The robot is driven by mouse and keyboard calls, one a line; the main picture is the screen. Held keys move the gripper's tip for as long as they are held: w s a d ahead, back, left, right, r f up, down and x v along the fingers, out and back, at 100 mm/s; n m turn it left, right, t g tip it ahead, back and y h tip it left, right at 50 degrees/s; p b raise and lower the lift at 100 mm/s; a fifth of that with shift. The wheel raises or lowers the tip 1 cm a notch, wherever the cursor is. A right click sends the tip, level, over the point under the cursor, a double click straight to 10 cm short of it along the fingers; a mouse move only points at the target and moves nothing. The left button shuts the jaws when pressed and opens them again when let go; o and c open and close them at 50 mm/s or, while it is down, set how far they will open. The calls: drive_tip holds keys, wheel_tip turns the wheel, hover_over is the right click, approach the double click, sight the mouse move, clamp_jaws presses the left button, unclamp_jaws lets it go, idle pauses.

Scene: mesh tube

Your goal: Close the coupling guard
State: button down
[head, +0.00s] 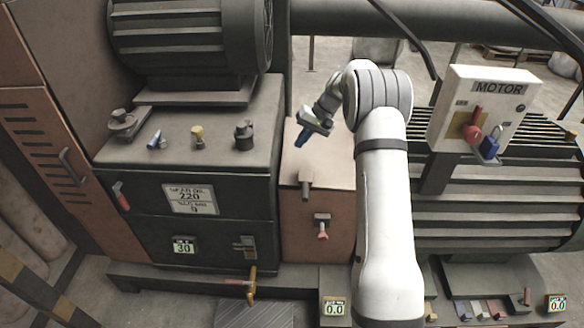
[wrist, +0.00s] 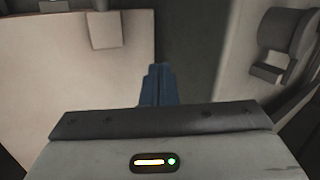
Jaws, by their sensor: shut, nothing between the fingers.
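The coupling guard (head: 328,172) is an orange-brown box cover between the grey gear housing and the motor in the head view. A grey handle (head: 305,183) stands at its front edge, and a latch with a red-tipped lever (head: 322,228) is on the front face below. I cannot tell whether the guard is fully down. My gripper (head: 303,138), with blue fingers, is shut and empty above the guard's left part. In the wrist view the fingers (wrist: 158,75) are together beside a pale panel (wrist: 60,80) with a grey block (wrist: 105,30) on it. My arm hides the guard's right side.
The gear housing (head: 235,185) at left carries a plate, several small fittings on top and a large motor above. The MOTOR switch box (head: 489,100) with a red lever and blue padlock stands at right. A pipe (head: 330,22) crosses behind.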

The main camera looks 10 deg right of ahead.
drive_tip(key=d+n+y, duration=0.1)
drive_tip(key=n, duration=0.4)
drive_tip(key=n+t+y+b, duration=0.2)
drive_tip(key=n, duration=1)
approach(282, 171)
drive_tip(key=a, duration=0.3)
drive_tip(key=shift+w+a+r, duration=0.1)
drive_tip(key=shift+w+r, duration=0.25)
drive_tip(key=f, duration=0.1)
drive_tip(key=f+p, duration=0.1)
drive_tip(key=f, duration=0.1)
drive_tip(key=shift+w+a+f, duration=0.1)
drive_tip(key=shift+a+f, duration=0.15)
drive_tip(key=shift+a, duration=0.1)
drive_tip(key=shift+f, duration=0.55)
